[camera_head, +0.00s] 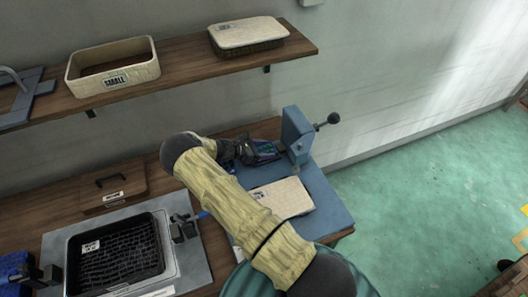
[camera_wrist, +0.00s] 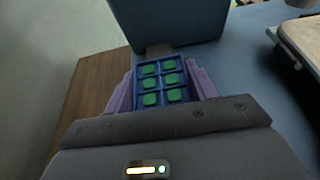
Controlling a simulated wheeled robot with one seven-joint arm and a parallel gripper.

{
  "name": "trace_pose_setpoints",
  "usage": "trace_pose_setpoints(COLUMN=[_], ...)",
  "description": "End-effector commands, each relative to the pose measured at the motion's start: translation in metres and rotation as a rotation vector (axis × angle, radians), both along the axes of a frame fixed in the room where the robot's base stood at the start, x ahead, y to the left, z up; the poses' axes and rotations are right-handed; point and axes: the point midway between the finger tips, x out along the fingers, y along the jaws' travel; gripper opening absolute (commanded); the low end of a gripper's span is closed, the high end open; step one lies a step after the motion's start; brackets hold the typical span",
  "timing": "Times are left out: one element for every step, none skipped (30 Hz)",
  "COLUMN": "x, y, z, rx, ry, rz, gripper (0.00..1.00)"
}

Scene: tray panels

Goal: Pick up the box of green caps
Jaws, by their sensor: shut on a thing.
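The box of green caps (camera_wrist: 160,98) is a small blue tray with several green square caps in separate cells, seen in the middle of the wrist view. My gripper (camera_wrist: 161,74) is shut on it, with one purple finger along each side. In the head view my gripper (camera_head: 263,152) is beside the blue upright block (camera_head: 297,132), and the box is mostly hidden there. I cannot tell whether the box rests on a surface or hangs clear of it.
The block has a black knob (camera_head: 333,118) and stands on a blue base plate (camera_head: 328,203). A pale panel (camera_head: 283,197) lies on the plate. A black basket (camera_head: 115,255) is at lower left. A shelf above holds a cream bin (camera_head: 113,68) and a lidded box (camera_head: 247,35).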

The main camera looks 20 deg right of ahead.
Motion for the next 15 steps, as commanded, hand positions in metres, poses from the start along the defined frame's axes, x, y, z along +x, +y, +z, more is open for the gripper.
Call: trace_pose_setpoints(x=[0.0, 0.0, 0.0, 0.001, 0.001, 0.001, 0.001, 0.001, 0.001, 0.0, 0.001, 0.001, 0.001, 0.0, 0.001], y=[0.0, 0.0, 0.0, 0.0, 0.0, 0.0, 0.0, 0.0, 0.0, 0.0, 0.0, 0.0, 0.0, 0.0, 0.0], z=[0.001, 0.002, 0.003, 0.005, 0.007, 0.011, 0.014, 0.018, 0.024, 0.028, 0.033, 0.04, 0.046, 0.052, 0.06], rx=[0.0, 0.0, 0.0, 0.0, 0.0, 0.0, 0.0, 0.0, 0.0, 0.001, 0.001, 0.001, 0.002, 0.002, 0.002], ry=[-0.001, -0.001, -0.001, -0.002, -0.002, -0.003, -0.003, -0.002, -0.003, -0.003, -0.004, -0.004, -0.005, -0.004, -0.004], rz=[0.0, 0.0, 0.0, 0.0, 0.0, 0.0, 0.0, 0.0, 0.0, -0.001, -0.001, -0.002, -0.001, -0.002, -0.001], gripper=[0.3, 0.3, 0.3, 0.3, 0.3, 0.3, 0.3, 0.3, 0.3, 0.3, 0.3, 0.3, 0.3, 0.3, 0.3])
